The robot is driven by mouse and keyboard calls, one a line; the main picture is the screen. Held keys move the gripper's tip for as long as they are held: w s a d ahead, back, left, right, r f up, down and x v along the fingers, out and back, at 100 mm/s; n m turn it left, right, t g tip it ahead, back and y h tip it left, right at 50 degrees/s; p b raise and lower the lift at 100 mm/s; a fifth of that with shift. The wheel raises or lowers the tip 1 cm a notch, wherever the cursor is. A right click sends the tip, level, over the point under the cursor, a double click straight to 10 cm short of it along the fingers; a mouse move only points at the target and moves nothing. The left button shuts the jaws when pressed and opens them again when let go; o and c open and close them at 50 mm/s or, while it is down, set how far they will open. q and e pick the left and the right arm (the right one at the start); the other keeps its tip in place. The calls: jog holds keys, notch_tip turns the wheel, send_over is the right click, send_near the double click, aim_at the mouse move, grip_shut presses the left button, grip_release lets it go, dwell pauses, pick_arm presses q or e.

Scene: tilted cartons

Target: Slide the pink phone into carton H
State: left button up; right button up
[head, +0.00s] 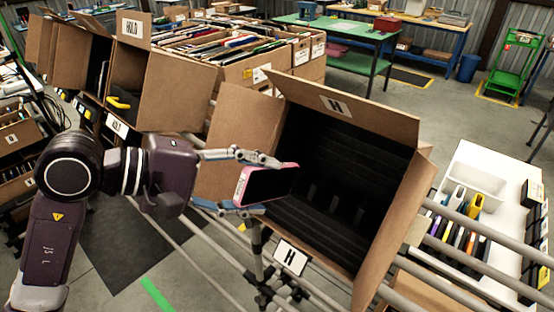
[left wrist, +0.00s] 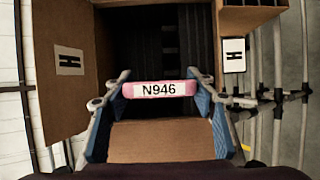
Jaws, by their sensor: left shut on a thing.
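The pink phone (head: 266,184) has a dark screen and a pink edge. My left gripper (head: 262,182) is shut on it and holds it in front of the opening of carton H (head: 386,131). In the left wrist view the phone's pink edge (left wrist: 158,89), labelled N946, sits between the fingers of my gripper (left wrist: 160,100). Carton H is a tilted brown box with open flaps and a black ribbed inside. Its H label (head: 335,106) is on the top flap, and another H card (head: 291,257) hangs below. My right gripper is not in view.
Grey rails (head: 440,294) run below the carton. A white tray (head: 490,165) with several upright devices stands to the right. A carton labelled HOLD (head: 176,92) stands to the left. Boxes of files (head: 262,68) and a green table (head: 330,27) are behind.

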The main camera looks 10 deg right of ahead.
aim_at(272, 183)
pick_arm(q)
jog(key=shift+w+d+r, duration=0.25)
jog(key=shift+w+r, duration=0.05)
jog(key=shift+r, duration=0.1)
jog(key=shift+w+d+f+t, duration=0.1)
jog(key=shift+w+f+t, duration=0.2)
jog(key=shift+w+f, duration=0.15)
jog(key=shift+w+d+f, duration=0.3)
jog(key=shift+d+f, duration=0.15)
jog(key=shift+d, duration=0.1)
jog(key=shift+w+d+f, duration=0.25)
jog(key=shift+d+f, duration=0.1)
jog(key=shift+d, duration=0.1)
jog(key=shift+a+f, duration=0.1)
jog(key=shift+a, duration=0.05)
jog(key=shift+s+f+b, duration=0.1)
jog(key=shift+f+b, duration=0.2)
jog(key=shift+b, duration=0.65)
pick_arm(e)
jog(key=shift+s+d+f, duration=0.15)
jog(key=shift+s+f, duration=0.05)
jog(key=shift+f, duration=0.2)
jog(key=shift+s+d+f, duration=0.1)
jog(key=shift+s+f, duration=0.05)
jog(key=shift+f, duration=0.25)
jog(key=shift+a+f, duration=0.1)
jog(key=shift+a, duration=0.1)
